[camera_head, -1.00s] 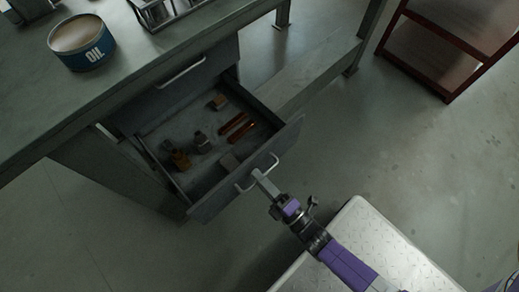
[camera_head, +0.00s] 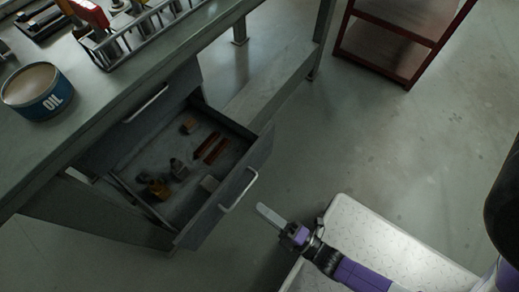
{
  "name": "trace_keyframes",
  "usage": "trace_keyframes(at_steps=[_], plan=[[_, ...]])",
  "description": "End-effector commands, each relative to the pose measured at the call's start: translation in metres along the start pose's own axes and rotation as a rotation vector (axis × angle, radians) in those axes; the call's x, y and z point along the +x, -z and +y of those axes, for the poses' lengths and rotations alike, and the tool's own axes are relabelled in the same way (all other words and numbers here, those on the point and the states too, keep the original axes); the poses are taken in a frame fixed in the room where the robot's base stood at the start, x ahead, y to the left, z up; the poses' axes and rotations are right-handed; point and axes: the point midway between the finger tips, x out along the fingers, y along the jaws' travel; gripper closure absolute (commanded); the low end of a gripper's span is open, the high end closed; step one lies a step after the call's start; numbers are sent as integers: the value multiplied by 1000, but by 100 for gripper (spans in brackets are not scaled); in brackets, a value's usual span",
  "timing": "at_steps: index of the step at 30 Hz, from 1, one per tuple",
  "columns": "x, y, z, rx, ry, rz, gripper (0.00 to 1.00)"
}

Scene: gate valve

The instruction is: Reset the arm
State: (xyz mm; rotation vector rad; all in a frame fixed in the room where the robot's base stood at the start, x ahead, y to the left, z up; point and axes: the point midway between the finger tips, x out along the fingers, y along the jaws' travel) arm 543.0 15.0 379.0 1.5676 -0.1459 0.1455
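My gripper (camera_head: 268,215) is at the lower middle of the head view, in front of the open drawer. It is apart from the drawer handle (camera_head: 239,191), with a gap of bare floor between them. I see the fingers as one narrow grey shape, so I cannot tell whether they are open or shut. Nothing shows between them. My purple arm reaches in from the lower right. The lower drawer (camera_head: 262,152) is pulled out of the workbench and holds several small parts.
The workbench (camera_head: 97,107) carries an oil tin (camera_head: 38,92) and a metal rack (camera_head: 137,32). The upper drawer (camera_head: 140,118) is shut. A diamond-plate platform (camera_head: 375,250) lies at the lower right. A dark red shelf (camera_head: 385,52) stands at the back. The floor between is clear.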

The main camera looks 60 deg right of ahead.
Motion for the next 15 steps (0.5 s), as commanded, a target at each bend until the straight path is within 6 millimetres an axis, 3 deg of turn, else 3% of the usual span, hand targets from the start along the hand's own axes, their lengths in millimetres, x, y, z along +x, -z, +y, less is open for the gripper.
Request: trace_keyframes(at_steps=[10, 15], plan=[[0, 0, 0, 9, 0, 0, 80], [3, -3, -10, 149, 44, -14, 80]])
